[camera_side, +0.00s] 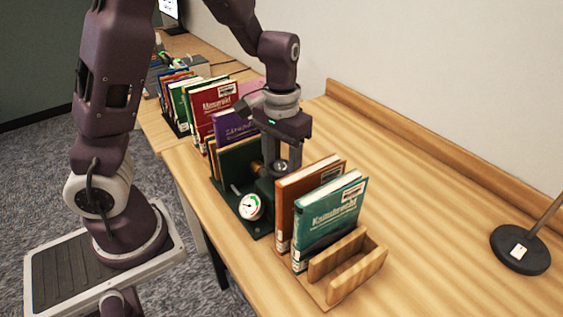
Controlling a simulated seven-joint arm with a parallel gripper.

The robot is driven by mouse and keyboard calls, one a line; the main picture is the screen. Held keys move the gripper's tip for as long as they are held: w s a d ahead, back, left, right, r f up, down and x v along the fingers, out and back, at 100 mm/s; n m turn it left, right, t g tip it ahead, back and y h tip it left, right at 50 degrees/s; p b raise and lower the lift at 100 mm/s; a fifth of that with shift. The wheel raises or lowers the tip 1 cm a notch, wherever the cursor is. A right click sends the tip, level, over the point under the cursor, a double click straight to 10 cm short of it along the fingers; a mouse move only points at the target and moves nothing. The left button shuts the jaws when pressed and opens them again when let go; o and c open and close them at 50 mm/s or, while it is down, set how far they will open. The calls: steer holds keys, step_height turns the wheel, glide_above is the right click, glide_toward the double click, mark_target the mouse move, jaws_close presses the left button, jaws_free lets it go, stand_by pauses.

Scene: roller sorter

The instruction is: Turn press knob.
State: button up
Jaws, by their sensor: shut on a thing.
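The dark green press (236,172) stands on the wooden table among books. The press knob (257,167) shows as a small brass-coloured part beside my fingers, mostly hidden. My gripper (279,170) comes down from above at the press, behind the orange-brown book, and is shut on the knob. The exact contact between fingers and knob is hard to see.
An orange-brown book (287,205) and a teal book (331,222) stand close in front, by a wooden rack (362,268). More books (211,107) stand behind. A lamp base (520,250) is at the right.

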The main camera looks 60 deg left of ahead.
mark_target(281, 166)
steer(key=shift+n, duration=2)
steer(key=o, duration=1.4)
steer(key=shift+c, duration=0.2)
step_height(281, 166, up, 7)
steer(key=shift+r, duration=0.1)
